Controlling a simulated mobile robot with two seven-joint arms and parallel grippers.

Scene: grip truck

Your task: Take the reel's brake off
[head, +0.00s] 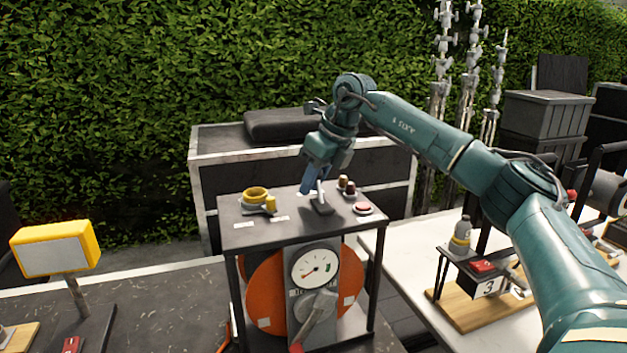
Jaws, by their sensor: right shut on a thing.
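The orange reel (264,291) sits under a dark stand (248,237) in the middle of the head view. In front of it is a grey plate with a round white gauge (316,268) and a grey crank-like handle (315,310) with a red end. On the stand's top is a small upright lever (320,199) on a dark base. My right gripper (309,186) reaches down from above and is shut on this lever; its fingers partly hide it. I cannot read which control is the brake. My left gripper is out of view.
The stand's top also holds a yellow ring-shaped part (255,193), a red button (363,208) and small dark knobs (347,185). A yellow lamp-like box (55,249) stands left.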

